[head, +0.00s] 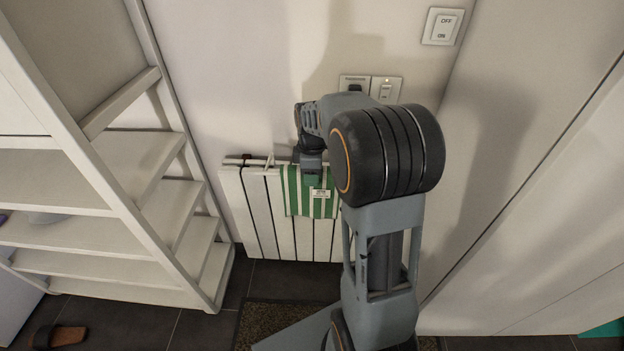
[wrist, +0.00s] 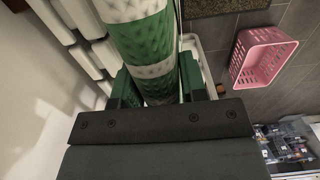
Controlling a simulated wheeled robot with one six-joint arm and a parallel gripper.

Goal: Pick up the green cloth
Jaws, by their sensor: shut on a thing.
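The green cloth (head: 297,194), striped green and white with a small white label, hangs in front of the white radiator (head: 262,215) near its top. My gripper (head: 311,176) is at the cloth's upper edge and shut on it. In the wrist view the cloth (wrist: 143,44) is large and runs up out of frame from between the two fingers of my gripper (wrist: 158,84). My arm hides the radiator's right part in the head view. I cannot tell whether the cloth still touches the radiator.
A white shelf unit (head: 125,216) stands at the left. Wall switches (head: 386,90) are above the radiator. A dark mat (head: 270,318) and a brown sandal (head: 68,336) lie on the floor. The wrist view shows a pink basket (wrist: 262,58) at right.

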